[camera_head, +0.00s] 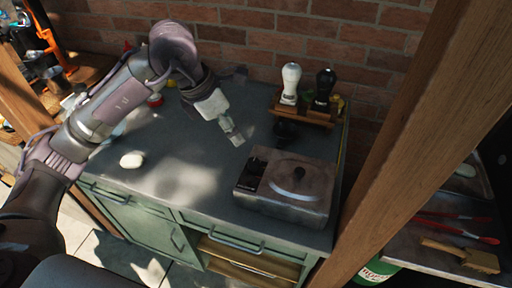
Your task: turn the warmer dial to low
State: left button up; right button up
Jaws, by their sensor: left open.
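The warmer (313,211) is a grey metal box with a handled lid, on the right part of the green table top. A dark panel (253,173) is on its left side; I cannot clearly make out the dial or its setting. My left gripper (236,140) points down above the table, just beyond and left of the warmer, apart from it. It is open, and nothing shows between its fingers. My right gripper is not in view.
A wooden rack (302,116) holds a white mill (290,84) and a black mill (324,86) behind the warmer. A dark round object (287,131) sits between them. A white rounded object (132,160) lies at left. A wooden post (421,139) stands at right.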

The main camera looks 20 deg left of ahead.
aim_at(253, 161)
pick_arm(q)
jog(key=x, duration=0.2)
jog(key=p+x, duration=0.1)
jog(key=x, duration=0.2)
jog(key=s+p+x, duration=0.1)
jog(key=x, duration=0.1)
jog(key=shift+w+d+f, duration=0.15)
jog(key=shift+d+f, duration=0.2)
jog(key=shift+f, duration=0.05)
jog(key=p+x, duration=0.1)
jog(key=x, duration=0.2)
jog(key=shift+w+d+f, duration=0.1)
jog(key=shift+f, duration=0.25)
jog(key=shift+d+f, duration=0.1)
jog(key=shift+f, duration=0.2)
jog(key=shift+w+f, duration=0.15)
jog(key=shift+f, duration=0.1)
jog(key=c, duration=1)
grip_shut()
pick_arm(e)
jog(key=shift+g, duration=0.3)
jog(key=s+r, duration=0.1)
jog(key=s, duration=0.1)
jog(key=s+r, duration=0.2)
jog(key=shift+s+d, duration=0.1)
